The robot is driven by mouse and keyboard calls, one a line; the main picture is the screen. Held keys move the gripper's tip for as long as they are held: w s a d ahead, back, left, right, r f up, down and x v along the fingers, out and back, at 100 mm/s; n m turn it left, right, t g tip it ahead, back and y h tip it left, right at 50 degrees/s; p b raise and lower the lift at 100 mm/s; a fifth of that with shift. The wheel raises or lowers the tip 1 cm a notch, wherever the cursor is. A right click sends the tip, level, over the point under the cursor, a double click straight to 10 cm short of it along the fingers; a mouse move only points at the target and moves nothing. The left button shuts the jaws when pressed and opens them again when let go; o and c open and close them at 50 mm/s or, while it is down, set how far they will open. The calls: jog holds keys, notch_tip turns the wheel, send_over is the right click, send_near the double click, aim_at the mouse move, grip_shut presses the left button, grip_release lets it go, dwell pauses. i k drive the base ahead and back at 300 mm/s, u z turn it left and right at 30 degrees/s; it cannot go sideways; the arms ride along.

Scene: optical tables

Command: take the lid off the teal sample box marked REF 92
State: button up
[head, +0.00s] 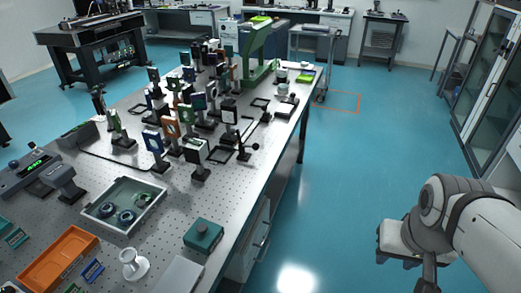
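A teal box (204,235) with a small dark knob on its lid sits near the right edge of the optical table (172,218), in the front part. Its lid appears to be on. No marking on it can be read from here. My arm shows at the right edge of the head view, over the floor and well apart from the box.
An open grey-green tray (90,213) with round parts, an orange tray (40,268) and a white flanged piece (134,264) lie left of the box. A flat grey plate (178,276) lies in front of it. Mounted optics (200,152) crowd the table behind. The blue floor (335,200) to the right is clear.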

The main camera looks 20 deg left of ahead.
aim_at(203, 232)
jog(key=u, duration=0.05)
jog(key=i, duration=1.5)
jog(key=u, duration=3.9)
jog(key=k, duration=0.95)
jog(key=z, duration=0.05)
jog(key=i, duration=0.95)
jog(key=u, duration=0.1)
